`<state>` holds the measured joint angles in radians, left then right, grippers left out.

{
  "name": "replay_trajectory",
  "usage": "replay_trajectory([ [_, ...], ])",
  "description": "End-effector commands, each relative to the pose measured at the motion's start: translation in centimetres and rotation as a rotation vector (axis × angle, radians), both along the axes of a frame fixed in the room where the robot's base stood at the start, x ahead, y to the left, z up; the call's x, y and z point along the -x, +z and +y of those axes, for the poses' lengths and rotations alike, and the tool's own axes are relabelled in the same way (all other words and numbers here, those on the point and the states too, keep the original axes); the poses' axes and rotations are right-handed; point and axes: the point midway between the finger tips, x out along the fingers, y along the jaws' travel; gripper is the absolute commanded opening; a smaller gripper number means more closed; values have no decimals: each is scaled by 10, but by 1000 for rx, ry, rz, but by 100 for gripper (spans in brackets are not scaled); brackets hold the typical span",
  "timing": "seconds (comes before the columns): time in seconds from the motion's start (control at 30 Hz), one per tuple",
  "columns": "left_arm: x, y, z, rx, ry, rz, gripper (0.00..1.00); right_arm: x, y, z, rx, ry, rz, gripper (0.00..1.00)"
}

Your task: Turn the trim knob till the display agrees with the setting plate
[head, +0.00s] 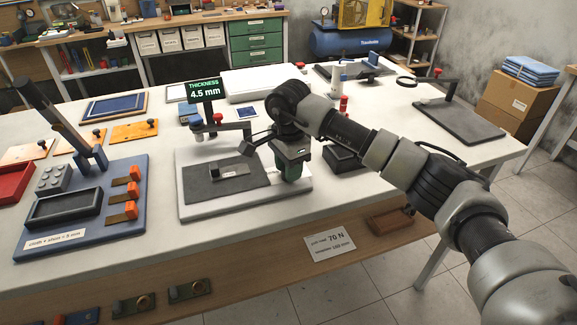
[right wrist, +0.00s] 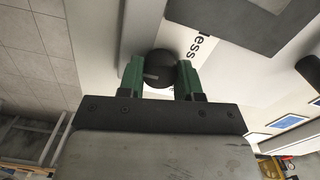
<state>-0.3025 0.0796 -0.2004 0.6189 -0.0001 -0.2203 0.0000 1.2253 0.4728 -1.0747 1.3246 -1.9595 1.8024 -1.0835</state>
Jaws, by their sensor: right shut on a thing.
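The display (head: 204,89) stands behind the gauge stand and reads "THICKNESS 4.5 mm". A small plate (head: 57,241) on the front of the blue fixture seems to read "cloth + sheet = 5 mm"; its print is small. My right gripper (head: 291,168) is at the right side of the gauge's light base (head: 190,210). In the right wrist view, the green fingers of my right gripper (right wrist: 158,78) are shut on a dark round knob (right wrist: 160,66) with a pale mark on its face. The gripper hides the knob in the head view. My left gripper is not in view.
The blue fixture (head: 130,219) with a tilted dark lever and orange clips stands at left. A dark pad (head: 226,184) lies on the gauge base. A black box (head: 343,158) stands right of my gripper. A magnifier stand (head: 462,122) is at the table's far right.

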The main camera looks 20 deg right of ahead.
Motion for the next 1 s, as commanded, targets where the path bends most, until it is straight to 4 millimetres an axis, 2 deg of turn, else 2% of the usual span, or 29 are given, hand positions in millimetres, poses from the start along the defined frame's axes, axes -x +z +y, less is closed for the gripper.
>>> replay_trajectory([
  [0.37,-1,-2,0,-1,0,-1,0,0,0,0,0,-124,0,11],
  [1.0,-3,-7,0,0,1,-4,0,0,0,0,-1,-706,-1,11],
])
